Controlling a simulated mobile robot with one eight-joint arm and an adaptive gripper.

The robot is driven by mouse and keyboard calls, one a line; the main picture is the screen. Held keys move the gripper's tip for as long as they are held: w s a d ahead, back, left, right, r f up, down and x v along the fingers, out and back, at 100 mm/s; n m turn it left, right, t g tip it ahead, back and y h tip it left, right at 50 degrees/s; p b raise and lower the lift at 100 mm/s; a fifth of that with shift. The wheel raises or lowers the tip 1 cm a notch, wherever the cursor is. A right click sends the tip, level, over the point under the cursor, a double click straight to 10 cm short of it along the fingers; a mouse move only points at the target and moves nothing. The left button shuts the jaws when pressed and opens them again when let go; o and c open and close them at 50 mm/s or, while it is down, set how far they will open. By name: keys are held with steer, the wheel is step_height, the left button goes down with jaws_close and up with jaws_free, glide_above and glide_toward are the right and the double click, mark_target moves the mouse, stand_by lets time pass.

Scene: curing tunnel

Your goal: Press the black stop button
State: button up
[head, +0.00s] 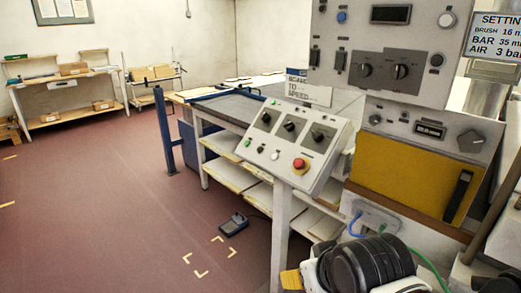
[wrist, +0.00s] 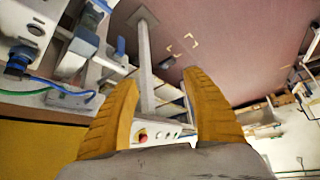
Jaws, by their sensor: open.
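A sloped grey control box (head: 291,140) stands on a post in the middle of the head view. Its lower row holds a green button, a small dark button (head: 260,149) that looks like the black stop button, a white button (head: 275,155) and a red mushroom button (head: 300,164). My gripper (head: 292,279) is low in the head view, below and apart from the box. In the wrist view its two yellow fingers (wrist: 160,80) are spread with nothing between the tips. The box's red button (wrist: 141,135) shows between them; the black button is not clear there.
A taller grey machine panel (head: 385,50) with knobs and a yellow cover (head: 405,180) stands at the right. Blue and green cables (head: 355,222) run below it. A conveyor table (head: 232,112) is behind the box. A foot pedal (head: 233,223) lies on the otherwise open red floor at left.

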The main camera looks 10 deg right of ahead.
jaws_close()
stand_by(1.4)
